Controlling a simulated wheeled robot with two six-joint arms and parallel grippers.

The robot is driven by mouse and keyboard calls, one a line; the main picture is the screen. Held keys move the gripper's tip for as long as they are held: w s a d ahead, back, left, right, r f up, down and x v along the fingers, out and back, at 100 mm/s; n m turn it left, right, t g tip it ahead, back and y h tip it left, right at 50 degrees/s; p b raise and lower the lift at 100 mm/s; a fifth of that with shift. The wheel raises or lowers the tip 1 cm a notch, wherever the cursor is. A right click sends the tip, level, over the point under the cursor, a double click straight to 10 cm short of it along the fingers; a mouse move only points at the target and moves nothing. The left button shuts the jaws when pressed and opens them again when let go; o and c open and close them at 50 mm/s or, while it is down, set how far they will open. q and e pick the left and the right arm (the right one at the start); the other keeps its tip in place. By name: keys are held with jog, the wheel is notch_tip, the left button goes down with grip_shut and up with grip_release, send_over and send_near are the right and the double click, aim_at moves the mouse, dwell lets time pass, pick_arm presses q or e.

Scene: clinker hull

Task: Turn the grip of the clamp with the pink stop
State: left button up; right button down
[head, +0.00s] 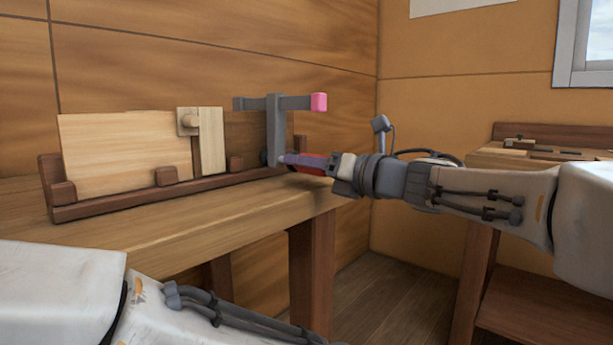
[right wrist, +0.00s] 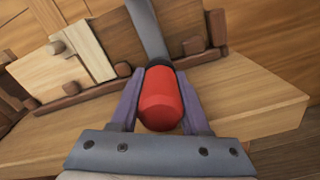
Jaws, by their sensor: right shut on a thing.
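The clamp (head: 274,125) is grey, with a bar across its top and a pink stop (head: 319,102) on the bar's right end. It is at the right end of the wooden rack. Its red grip (head: 308,166) points toward my right arm, and in the right wrist view the red grip (right wrist: 160,98) sits between the two purple fingers. My right gripper (head: 303,162) is shut on this grip. The grey clamp arm (right wrist: 148,32) runs up beyond it in that view. My left arm shows at the lower left in the head view, but its gripper is out of view.
A dark wooden rack (head: 110,205) on the bench (head: 190,230) holds a pale board (head: 125,150) and a narrow upright piece (head: 210,140) with a round peg. A second bench (head: 545,157) stands at the right. The bench front is clear.

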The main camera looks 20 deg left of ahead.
jog(key=shift+n+b, duration=0.3)
jog(key=shift+n, duration=0.2)
jog(key=shift+r, duration=0.1)
jog(key=shift+c, duration=1.9)
grip_release()
jog(key=shift+a, duration=0.15)
jog(key=p+v, duration=0.1)
jog(key=v, duration=0.9)
jog(key=shift+d, duration=0.35)
jog(key=shift+s, duration=0.1)
